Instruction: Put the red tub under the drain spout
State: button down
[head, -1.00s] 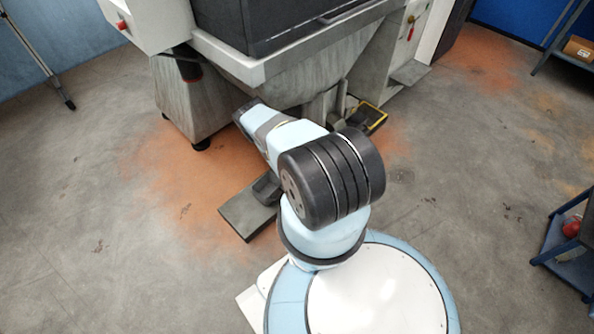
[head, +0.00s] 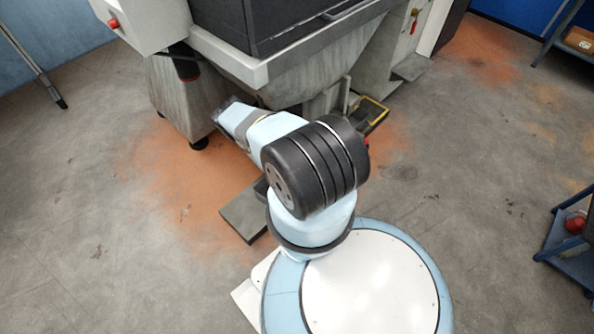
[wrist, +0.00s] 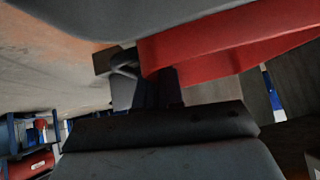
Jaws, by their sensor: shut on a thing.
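The red tub (wrist: 215,55) fills the upper right of the wrist view, seen very close and only in part. My gripper (wrist: 158,88) is shut on it; the exact contact is partly hidden. In the head view my arm hides the gripper and nearly all of the tub. A small red sliver shows right of my arm's black joint and may be the tub. A short dark pipe (head: 186,68) hangs under the white box at the machine's left. I cannot tell whether it is the drain spout.
The machine's hopper (head: 290,85) and its legs stand just beyond my arm. A yellow-edged tray (head: 373,112) lies at their right, a dark flat plate (head: 245,212) on the floor nearer me. A blue shelf (head: 567,250) stands at the right.

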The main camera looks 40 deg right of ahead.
jog(key=shift+s+d, duration=0.3)
jog(key=shift+s+d+f, duration=0.15)
jog(key=shift+s+d, duration=0.1)
jog(key=shift+d, duration=0.1)
jog(key=c, duration=1.3)
grip_release()
jog(key=shift+o, duration=0.2)
jog(key=shift+a, duration=0.1)
jog(key=v, duration=1.2)
